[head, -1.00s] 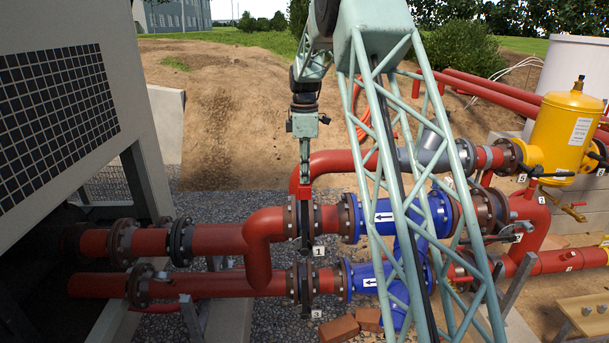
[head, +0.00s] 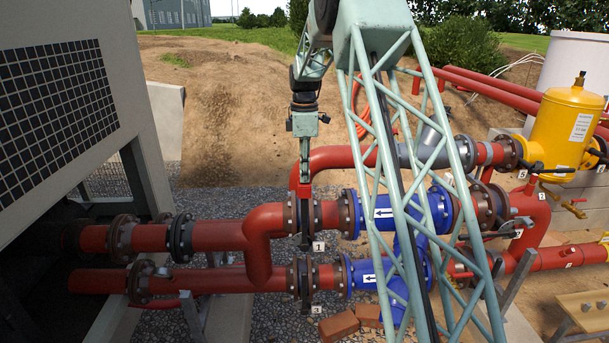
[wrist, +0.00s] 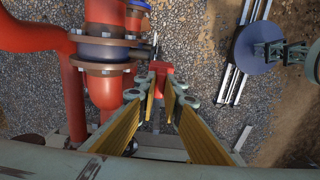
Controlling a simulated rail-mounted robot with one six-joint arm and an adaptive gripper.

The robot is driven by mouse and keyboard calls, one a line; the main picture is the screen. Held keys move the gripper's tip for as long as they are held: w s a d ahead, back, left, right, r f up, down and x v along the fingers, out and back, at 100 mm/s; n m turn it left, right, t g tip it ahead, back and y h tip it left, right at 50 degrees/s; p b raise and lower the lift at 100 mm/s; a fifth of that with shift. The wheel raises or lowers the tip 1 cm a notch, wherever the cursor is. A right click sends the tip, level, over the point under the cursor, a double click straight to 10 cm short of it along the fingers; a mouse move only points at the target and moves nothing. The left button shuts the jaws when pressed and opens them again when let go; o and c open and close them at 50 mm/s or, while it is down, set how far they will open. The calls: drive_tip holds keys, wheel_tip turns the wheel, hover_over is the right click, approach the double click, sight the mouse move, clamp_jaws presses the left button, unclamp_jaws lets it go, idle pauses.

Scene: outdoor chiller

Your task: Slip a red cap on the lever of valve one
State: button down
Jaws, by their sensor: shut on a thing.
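A red cap (head: 304,189) is held in my gripper (head: 304,180), which points straight down and is shut on it. The cap also shows at the fingertips in the wrist view (wrist: 163,79). Valve one (head: 305,222), marked with a "1" tag (head: 318,247), sits between flanges on the upper red pipe, directly below the gripper in the head view. The cap's lower end overlaps the top of the valve there. The lever is mostly hidden, and I cannot tell whether the cap is around it.
Valve three (head: 305,283) sits on the lower pipe. A red pipe bend (head: 335,160) rises close behind my gripper. Blue pipework (head: 380,215) lies to the right, and a grey chiller housing (head: 70,90) fills the left. Bricks (head: 340,325) lie on the gravel.

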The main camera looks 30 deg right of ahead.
drive_tip(key=shift+f+b, duration=0.55)
drive_tip(key=shift+f, duration=0.65)
drive_tip(key=c, duration=2.7)
unclamp_jaws()
drive_tip(key=shift+o, duration=0.8)
drive_tip(key=o, duration=0.4)
drive_tip(key=shift+c, duration=0.2)
drive_tip(key=shift+r, duration=0.1)
drive_tip(key=shift+r+p, duration=1.4)
drive_tip(key=shift+r, duration=1)
drive_tip(key=shift+r, duration=0.1)
wheel_tip(320, 180, up, 12)
